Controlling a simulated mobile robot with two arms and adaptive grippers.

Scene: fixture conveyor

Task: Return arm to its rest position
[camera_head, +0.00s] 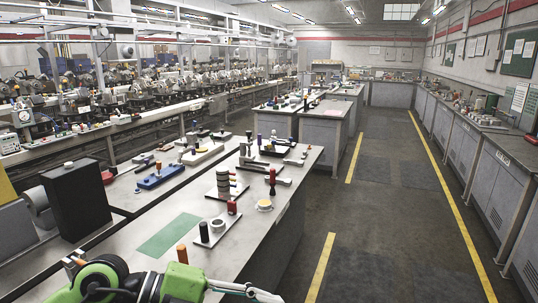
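My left arm, green and black, comes in at the bottom left along the near edge of the workbench (222,270). At its end, a thin grey part that looks like my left gripper (258,292) points right at the bottom edge of the picture. Its fingers are partly cut off, so I cannot tell whether they are open. I see nothing clearly held in it. My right arm and gripper are out of view.
A green mat (170,236) lies on the bench. An orange peg (182,253) stands close behind my arm; a black peg (204,232) and several fixtures stand beyond. A black box (77,195) is at left. The floor aisle (385,220) at right is clear.

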